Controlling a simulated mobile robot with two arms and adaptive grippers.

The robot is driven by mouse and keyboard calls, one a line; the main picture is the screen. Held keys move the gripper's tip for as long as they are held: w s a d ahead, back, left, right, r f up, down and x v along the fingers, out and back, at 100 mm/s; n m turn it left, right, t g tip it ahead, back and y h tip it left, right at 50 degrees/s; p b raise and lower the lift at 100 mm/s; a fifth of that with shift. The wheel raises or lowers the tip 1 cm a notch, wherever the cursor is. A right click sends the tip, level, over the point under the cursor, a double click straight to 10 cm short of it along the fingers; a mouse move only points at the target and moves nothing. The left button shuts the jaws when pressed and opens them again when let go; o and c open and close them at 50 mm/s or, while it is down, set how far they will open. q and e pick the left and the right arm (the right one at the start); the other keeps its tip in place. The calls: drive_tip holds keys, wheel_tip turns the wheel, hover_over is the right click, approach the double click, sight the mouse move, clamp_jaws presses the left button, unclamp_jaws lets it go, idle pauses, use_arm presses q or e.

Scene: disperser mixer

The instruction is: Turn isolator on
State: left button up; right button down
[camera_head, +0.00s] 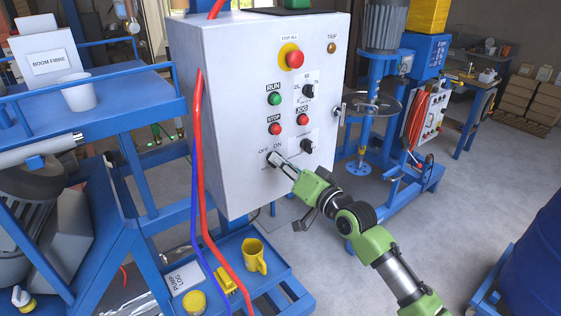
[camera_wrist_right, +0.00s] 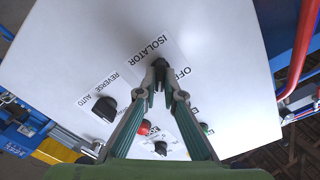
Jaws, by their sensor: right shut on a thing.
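The grey control box (camera_head: 235,130) carries the isolator, a small black knob (camera_wrist_right: 159,64) under OFF and ON marks at the lower left of its front. The ISOLATOR label (camera_wrist_right: 157,47) reads upside down in the wrist view. My right gripper (camera_head: 275,159) reaches up from the lower right in the head view, its fingertips at the knob. In the right wrist view its two fingers (camera_wrist_right: 160,88) converge on the knob and are shut on it, partly hiding it. Which mark the knob points to is not clear. My left gripper does not show.
The panel also has a green RUN button (camera_head: 274,98), a red STOP button (camera_head: 275,129), a red emergency button (camera_head: 295,59) and other black knobs (camera_head: 307,146). Red and blue hoses hang at its left. A blue tray (camera_head: 275,271) with a yellow jug (camera_head: 254,256) lies below.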

drive_tip(key=shift+f, duration=0.1)
idle(0.3)
drive_tip(key=c, duration=2.2)
unclamp_jaws()
drive_tip(key=shift+o, duration=0.2)
drive_tip(key=v, duration=1.2)
